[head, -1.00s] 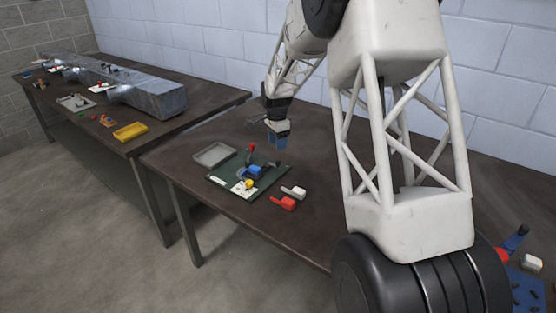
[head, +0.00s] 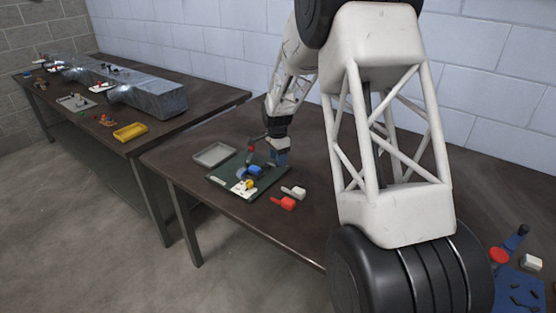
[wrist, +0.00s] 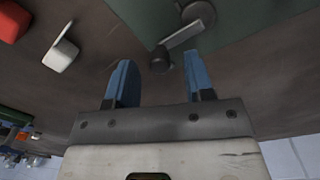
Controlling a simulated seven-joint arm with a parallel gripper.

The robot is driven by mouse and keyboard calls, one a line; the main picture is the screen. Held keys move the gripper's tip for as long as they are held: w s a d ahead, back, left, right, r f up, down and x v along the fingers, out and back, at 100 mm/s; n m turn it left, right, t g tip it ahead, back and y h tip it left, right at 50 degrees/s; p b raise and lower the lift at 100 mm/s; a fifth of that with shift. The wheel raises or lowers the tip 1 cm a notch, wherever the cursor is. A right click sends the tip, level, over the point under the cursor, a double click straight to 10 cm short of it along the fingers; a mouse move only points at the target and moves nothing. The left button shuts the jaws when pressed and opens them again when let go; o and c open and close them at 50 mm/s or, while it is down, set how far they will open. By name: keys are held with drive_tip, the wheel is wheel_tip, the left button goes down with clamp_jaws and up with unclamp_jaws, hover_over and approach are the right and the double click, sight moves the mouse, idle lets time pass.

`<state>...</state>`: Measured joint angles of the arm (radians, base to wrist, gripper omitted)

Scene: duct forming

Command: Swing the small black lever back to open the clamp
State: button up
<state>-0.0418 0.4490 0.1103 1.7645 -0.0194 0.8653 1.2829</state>
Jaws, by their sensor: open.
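The small black lever shows in the wrist view as a grey bar ending in a dark round knob (wrist: 160,62), joined to a grey disc (wrist: 198,14) at the green board's edge. My gripper (wrist: 160,58) is open, its two blue fingers either side of the knob; the right finger looks closer to the bar. I cannot tell whether they touch. In the head view my gripper (head: 279,159) is low at the right back of the green board (head: 222,180), which carries a blue block (head: 255,170) and a yellow piece (head: 249,185). The lever is hard to make out there.
A red piece (head: 284,203) and a white piece (head: 294,192) lie on the table right of the board. A grey tray (head: 214,154) lies to its left. A red-tipped handle (head: 251,149) rises behind the blue block. Bare table lies in front.

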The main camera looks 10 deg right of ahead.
drive_tip(key=shift+f, duration=0.55)
drive_tip(key=shift+c, duration=0.4)
clamp_jaws()
